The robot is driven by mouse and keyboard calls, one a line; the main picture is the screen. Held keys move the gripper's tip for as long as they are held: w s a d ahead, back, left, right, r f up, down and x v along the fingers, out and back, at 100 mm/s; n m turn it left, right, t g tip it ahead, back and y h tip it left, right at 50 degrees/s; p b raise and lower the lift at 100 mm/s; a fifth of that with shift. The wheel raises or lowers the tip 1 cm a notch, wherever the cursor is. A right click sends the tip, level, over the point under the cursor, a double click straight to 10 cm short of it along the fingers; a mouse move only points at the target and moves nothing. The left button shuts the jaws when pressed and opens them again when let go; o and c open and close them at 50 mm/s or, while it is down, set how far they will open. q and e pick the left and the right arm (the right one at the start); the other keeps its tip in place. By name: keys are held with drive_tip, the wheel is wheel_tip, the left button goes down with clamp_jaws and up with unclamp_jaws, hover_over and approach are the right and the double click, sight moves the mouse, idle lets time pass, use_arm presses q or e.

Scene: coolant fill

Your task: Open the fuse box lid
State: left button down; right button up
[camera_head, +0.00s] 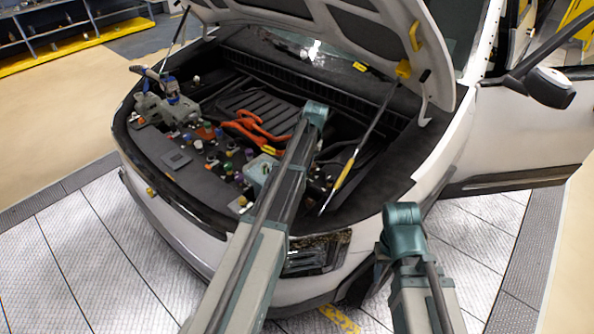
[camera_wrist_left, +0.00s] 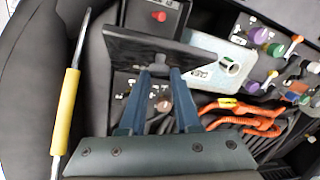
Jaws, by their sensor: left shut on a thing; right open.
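The fuse box lid (camera_wrist_left: 170,47) is a flat dark plate in the left wrist view. It stands raised and tilted across a dark box (camera_wrist_left: 172,12) with a red part on it. My left gripper (camera_wrist_left: 160,78) is shut on the lid's near side, its two blue fingers reaching up to it. In the head view my left arm reaches over the engine bay and hides the lid and the left gripper. My right arm (camera_head: 402,216) is outside the car by the front fender. The right gripper is open and away from the lid; its fingers are hard to make out.
A pale coolant tank (camera_wrist_left: 238,62) stands right of the lid. Orange cables (camera_wrist_left: 245,118) and several coloured caps lie close by. The yellow-sleeved prop rod (camera_wrist_left: 66,110) is at the left of the wrist view. The raised hood (camera_head: 330,30) hangs above the bay.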

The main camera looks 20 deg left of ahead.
use_arm(q)
drive_tip(key=shift+w+d+r, duration=0.1)
drive_tip(key=shift+w+d, duration=0.25)
drive_tip(key=shift+w, duration=0.25)
drive_tip(key=shift+w+d+r, duration=0.1)
drive_tip(key=shift+w+d, duration=0.2)
drive_tip(key=shift+w, duration=0.3)
drive_tip(key=c, duration=1.6)
unclamp_jaws()
drive_tip(key=shift+w+f, duration=0.1)
drive_tip(key=c, duration=1.1)
unclamp_jaws()
drive_tip(key=shift+d, duration=0.2)
drive_tip(key=o, duration=0.5)
drive_tip(key=shift+a, duration=0.2)
drive_tip(key=r+p, duration=0.4)
drive_tip(key=d+r+p, duration=0.1)
drive_tip(key=r+p, duration=0.4)
drive_tip(key=d+r+p, duration=0.1)
drive_tip(key=r+p, duration=0.3)
drive_tip(key=p, duration=0.1)
drive_tip(key=shift+s+r, duration=0.2)
drive_tip(key=shift+r, duration=0.15)
